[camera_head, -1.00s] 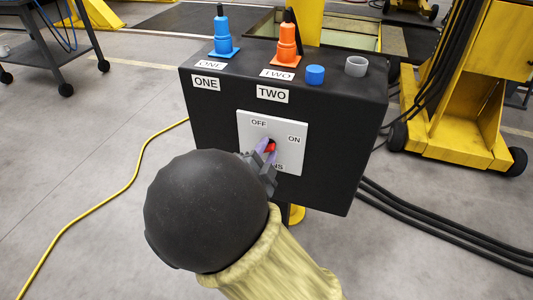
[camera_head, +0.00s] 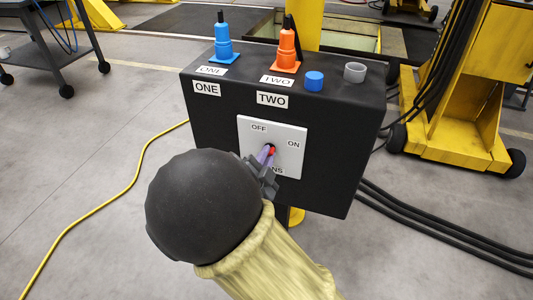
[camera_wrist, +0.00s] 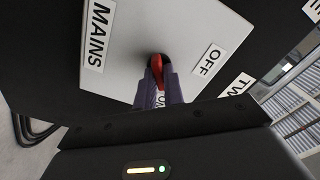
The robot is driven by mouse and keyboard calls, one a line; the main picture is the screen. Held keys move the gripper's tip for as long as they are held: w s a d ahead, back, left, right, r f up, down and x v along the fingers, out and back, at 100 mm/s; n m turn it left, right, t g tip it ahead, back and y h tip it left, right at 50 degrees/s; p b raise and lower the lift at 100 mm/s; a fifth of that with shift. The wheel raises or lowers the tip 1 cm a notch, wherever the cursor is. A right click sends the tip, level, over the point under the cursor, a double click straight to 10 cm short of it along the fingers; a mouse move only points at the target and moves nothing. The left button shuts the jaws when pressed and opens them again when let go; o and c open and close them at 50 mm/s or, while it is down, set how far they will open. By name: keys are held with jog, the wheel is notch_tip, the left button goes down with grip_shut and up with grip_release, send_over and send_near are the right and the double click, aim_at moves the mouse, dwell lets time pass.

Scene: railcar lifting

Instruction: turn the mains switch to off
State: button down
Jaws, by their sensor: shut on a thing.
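The mains switch is a white plate (camera_head: 294,133) on the front of a black box, with OFF at its top, ON at its right and MAINS along its bottom. Its red handle (camera_head: 272,150) sits in the middle of the plate. My gripper (camera_head: 266,154) is shut on the handle from the lower left. In the wrist view the red handle (camera_wrist: 156,67) stands in a dark round hole between the two purple fingers (camera_wrist: 160,90). The OFF label (camera_wrist: 209,59) is to the right there, and the fingers partly cover ON. The handle's exact angle is hard to tell.
On the box top (camera_head: 340,88) stand a blue cone-like piece (camera_head: 223,45), an orange one (camera_head: 287,55), a blue cap (camera_head: 314,81) and a grey ring (camera_head: 355,72). A yellow machine (camera_head: 460,110) stands at the right. Black cables (camera_head: 440,235) and a yellow cable (camera_head: 125,190) lie on the floor.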

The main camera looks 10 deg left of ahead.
jog(key=shift+a+n+p, duration=0.15)
jog(key=shift+n+p, duration=4.7)
jog(key=shift+n, duration=0.45)
jog(key=c, duration=1.5)
grip_release()
jog(key=shift+s, duration=0.15)
jog(key=s+a+p, duration=0.1)
jog(key=s, duration=1.6)
jog(key=shift+a, duration=0.15)
